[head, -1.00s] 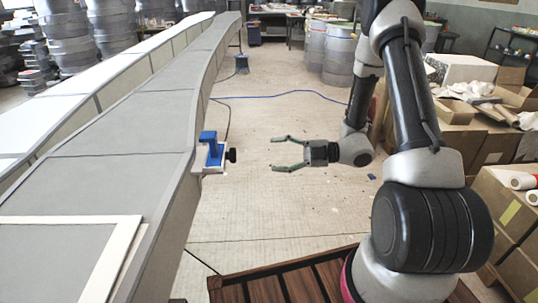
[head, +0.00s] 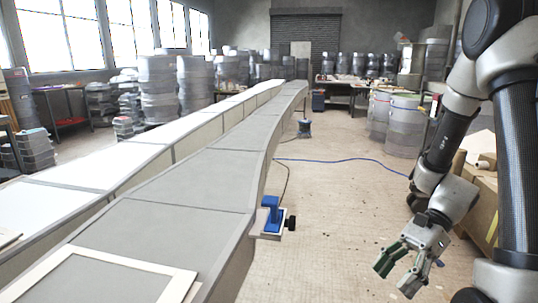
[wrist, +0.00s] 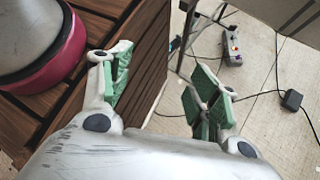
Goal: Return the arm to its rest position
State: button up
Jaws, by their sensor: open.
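My gripper (head: 395,273) is at the lower right of the head view, beside my arm and pointing down to the left. Its green-padded fingers are apart with nothing between them. In the wrist view the gripper (wrist: 160,90) is open too, above the gap between a slatted wooden deck (wrist: 60,112) and the floor. A blue clamp-like tool (head: 271,213) stands upright on a small ledge at the right edge of the long grey mould (head: 185,175). My gripper is well to the right of the tool and apart from it.
A power strip (wrist: 232,47) and a black adapter box (wrist: 292,100) with cables lie on the floor. A blue hose (head: 335,160) crosses the floor farther back. Cardboard boxes (head: 482,190) stand close behind my arm at right. The floor between mould and arm is clear.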

jog(key=s+d+r+n+t+h, duration=0.2)
jog(key=d+r+n+t+h, duration=0.2)
jog(key=r+n, duration=0.4)
jog(key=s+d+r+n+t+h, duration=0.2)
jog(key=d+r+n+t+h, duration=0.2)
jog(key=r+n, duration=0.4)
notch_tip(320, 180, up, 4)
jog(key=shift+d+r+t+h, duration=0.1)
jog(key=shift+d+t+h, duration=0.05)
jog(key=shift+t+h, duration=0.45)
jog(key=shift+s, duration=0.1)
